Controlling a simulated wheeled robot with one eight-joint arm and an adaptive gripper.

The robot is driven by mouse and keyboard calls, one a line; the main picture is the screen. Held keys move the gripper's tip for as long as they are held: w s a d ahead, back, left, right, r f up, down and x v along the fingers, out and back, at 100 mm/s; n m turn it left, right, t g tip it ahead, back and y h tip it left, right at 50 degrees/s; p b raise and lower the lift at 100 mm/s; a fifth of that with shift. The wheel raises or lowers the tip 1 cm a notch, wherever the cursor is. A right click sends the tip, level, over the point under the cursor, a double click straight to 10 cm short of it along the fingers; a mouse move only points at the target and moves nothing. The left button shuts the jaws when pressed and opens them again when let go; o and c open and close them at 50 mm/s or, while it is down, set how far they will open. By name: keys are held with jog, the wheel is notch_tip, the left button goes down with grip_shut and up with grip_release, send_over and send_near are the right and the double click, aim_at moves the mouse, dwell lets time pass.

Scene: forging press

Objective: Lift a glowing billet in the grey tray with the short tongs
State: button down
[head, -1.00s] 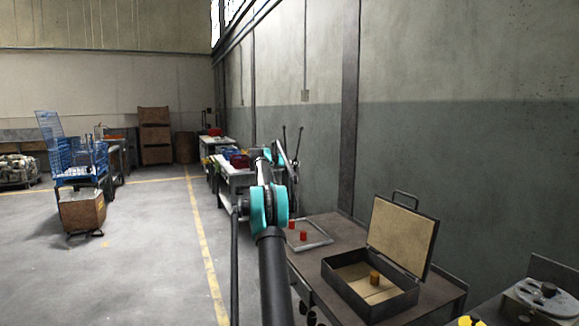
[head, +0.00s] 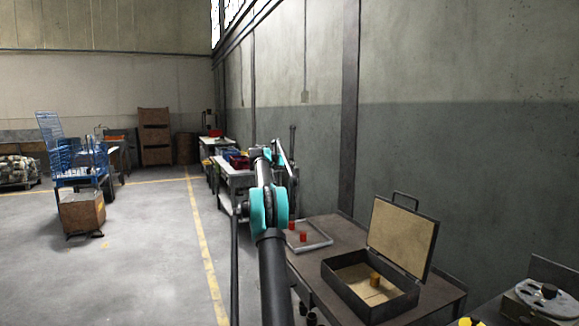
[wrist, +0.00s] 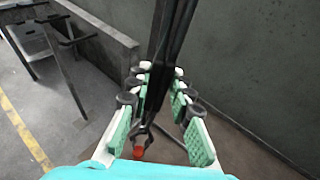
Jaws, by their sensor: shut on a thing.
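The grey tray (head: 318,247) lies flat on a brown table in the head view. In the head view the tongs' handle ends (head: 292,132) stand upright and close together behind my arm. In the wrist view a red billet (wrist: 138,152) shows at the lower tips of the tongs. I cannot tell whether the jaws grip it. My arm hides most of the gripper in the head view.
An open dark box (head: 345,292) with a tan lining and raised lid stands right of the tray, with an orange-brown cylinder (head: 375,280) inside. The grey wall is close behind the table.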

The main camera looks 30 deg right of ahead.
jog(key=shift+r, duration=1.75)
